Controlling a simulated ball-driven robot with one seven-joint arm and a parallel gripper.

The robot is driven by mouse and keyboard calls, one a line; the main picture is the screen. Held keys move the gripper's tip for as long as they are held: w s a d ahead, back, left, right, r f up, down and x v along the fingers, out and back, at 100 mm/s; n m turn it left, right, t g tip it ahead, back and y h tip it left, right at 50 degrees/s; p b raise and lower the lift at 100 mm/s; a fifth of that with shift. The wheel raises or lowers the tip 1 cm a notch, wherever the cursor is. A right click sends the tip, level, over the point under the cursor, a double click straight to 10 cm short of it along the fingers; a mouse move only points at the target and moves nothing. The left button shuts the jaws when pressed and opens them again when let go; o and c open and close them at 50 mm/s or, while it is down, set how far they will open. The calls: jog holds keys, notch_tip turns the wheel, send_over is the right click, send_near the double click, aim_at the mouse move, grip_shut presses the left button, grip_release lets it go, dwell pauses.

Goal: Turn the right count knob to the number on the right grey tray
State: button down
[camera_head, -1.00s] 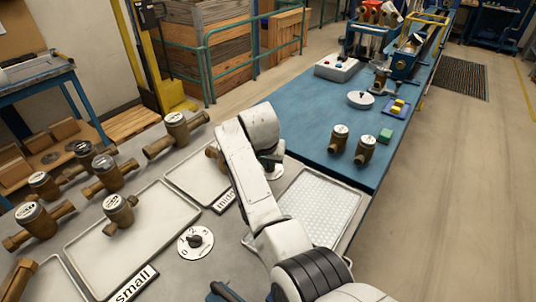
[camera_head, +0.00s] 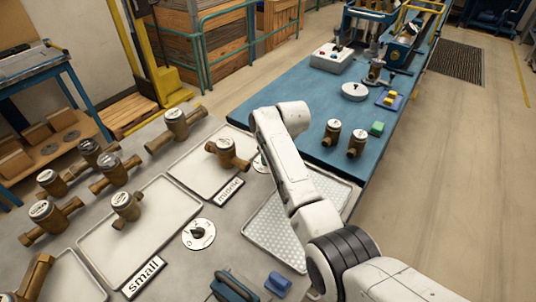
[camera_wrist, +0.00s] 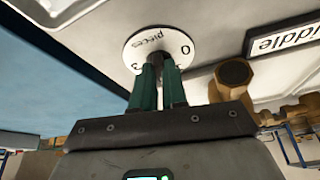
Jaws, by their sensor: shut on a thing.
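The right count knob's round white dial (camera_wrist: 160,48) shows "pieces", a 0 and a 3 in the wrist view. My gripper (camera_wrist: 159,62) is shut at the dial's centre on the knob, which the fingers hide. In the head view my arm covers most of this dial (camera_head: 260,162) and the gripper. The right grey tray (camera_head: 188,172) has a "middle" label (camera_head: 230,188) and bears one brass meter (camera_head: 228,153). The left grey tray (camera_head: 165,222), labelled "small", bears one brass meter (camera_head: 126,205). The left count knob (camera_head: 198,233) stands free on its dial.
Several brass meters stand left of and behind the trays. A white mesh tray (camera_head: 285,237) lies right of the knobs, under my arm.

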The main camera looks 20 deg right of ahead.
jog(key=n, duration=0.1)
jog(key=n+y+b, duration=0.1)
jog(key=n, duration=0.1)
jog(key=n+g+b, duration=0.1)
jog(key=shift+w+d+f+n, duration=0.1)
jog(key=shift+d+f+n, duration=0.2)
jog(key=shift+f, duration=0.1)
jog(key=shift+w+n+g+y+b, duration=0.1)
jog(key=shift+n+g+y+b, duration=0.55)
jog(key=shift+n+b, duration=1.15)
jog(key=shift+r, duration=0.1)
jog(key=c, duration=1.2)
grip_release()
jog(key=shift+o, duration=0.2)
jog(key=shift+w+r, duration=0.1)
